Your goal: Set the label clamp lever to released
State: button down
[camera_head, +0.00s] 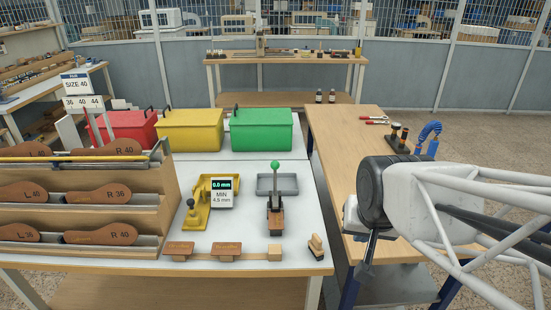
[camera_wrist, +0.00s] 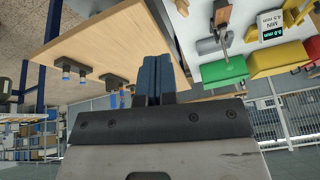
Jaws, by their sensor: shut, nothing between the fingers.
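An upright lever with a green knob (camera_head: 275,164) stands on a small device with a dark and brown base (camera_head: 275,215) on the white table. Left of it is a yellow device (camera_head: 195,216) with a black knob, beside a display reading 0.0 mm and MIN 4.5 mm (camera_head: 222,191). Neither carries a legible clamp label, so I cannot tell for sure which is the label clamp lever. My gripper (camera_head: 367,262) is shut and empty, well to the right of both, near the wooden table. Its closed dark fingers show in the wrist view (camera_wrist: 153,78).
Green (camera_head: 262,132), yellow (camera_head: 189,132) and red (camera_head: 130,128) bins stand behind. A grey tray (camera_head: 291,184) lies behind the lever. A rack of brown insoles (camera_head: 100,196) fills the left. Brown pieces (camera_head: 227,250) and a small stamp (camera_head: 317,247) lie along the front edge.

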aim_at(276, 168)
jog(key=w+a+f+m+t+y, duration=0.1)
jog(key=w+a+f+m+t, duration=0.25)
jog(key=w, duration=0.55)
jog(key=w+a+f+m+t, duration=0.2)
jog(key=w+f+m+t, duration=0.15)
jog(key=w, duration=0.65)
jog(key=w+a+f+m+t+y, duration=0.2)
jog(key=w+a+f+m+t, duration=0.4)
jog(key=f+t, duration=0.1)
jog(key=shift+a+f+y, duration=0.4)
jog(key=shift+f, duration=0.15)
jog(key=shift+r+x, duration=0.1)
jog(key=shift+x, duration=3.35)
jog(key=shift+r+x, duration=0.15)
jog(key=shift+x, duration=3.35)
